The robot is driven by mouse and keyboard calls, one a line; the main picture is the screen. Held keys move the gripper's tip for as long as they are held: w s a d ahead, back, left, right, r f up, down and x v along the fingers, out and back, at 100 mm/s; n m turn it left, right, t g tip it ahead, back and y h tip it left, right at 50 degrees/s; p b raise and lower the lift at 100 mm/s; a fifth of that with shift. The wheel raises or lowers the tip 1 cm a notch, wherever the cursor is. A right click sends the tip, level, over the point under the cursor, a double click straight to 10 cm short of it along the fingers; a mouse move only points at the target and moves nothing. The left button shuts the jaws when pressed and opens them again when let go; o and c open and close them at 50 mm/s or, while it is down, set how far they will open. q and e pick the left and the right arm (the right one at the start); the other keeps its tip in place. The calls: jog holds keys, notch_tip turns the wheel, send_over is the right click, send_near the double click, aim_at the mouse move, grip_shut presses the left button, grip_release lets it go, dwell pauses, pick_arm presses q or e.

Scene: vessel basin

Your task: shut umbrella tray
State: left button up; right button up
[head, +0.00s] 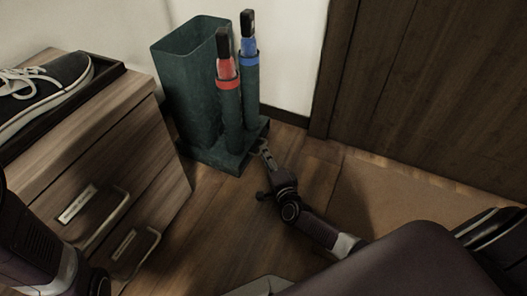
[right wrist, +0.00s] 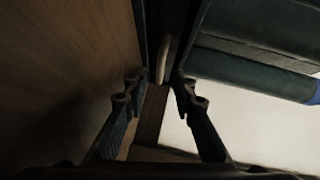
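The dark green umbrella stand (head: 188,85) stands on the floor against the wall. Two furled umbrellas, one with a red band (head: 227,68) and one with a blue band (head: 249,58), stand in tubes at its right side. The low green umbrella tray (head: 225,158) sticks out at the stand's foot. My right gripper (head: 265,150) is low, close to the tray's right end. In the right wrist view its fingers (right wrist: 160,88) are apart, with a small pale upright piece beyond them; I cannot tell whether they touch anything. My left gripper is out of view.
A wooden drawer cabinet (head: 95,140) stands at the left, with a shoe (head: 45,95) in a dark tray on top. A dark wooden door (head: 430,85) is at the right. A brown mat (head: 390,205) lies before it. Bare wooden floor (head: 225,225) lies in front of the stand.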

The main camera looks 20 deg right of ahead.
jog(key=shift+s+a+r, duration=0.1)
jog(key=shift+s+r, duration=0.05)
jog(key=shift+s, duration=0.95)
jog(key=shift+s+a+r, duration=0.1)
jog(key=shift+s+r, duration=0.05)
jog(key=shift+s, duration=0.95)
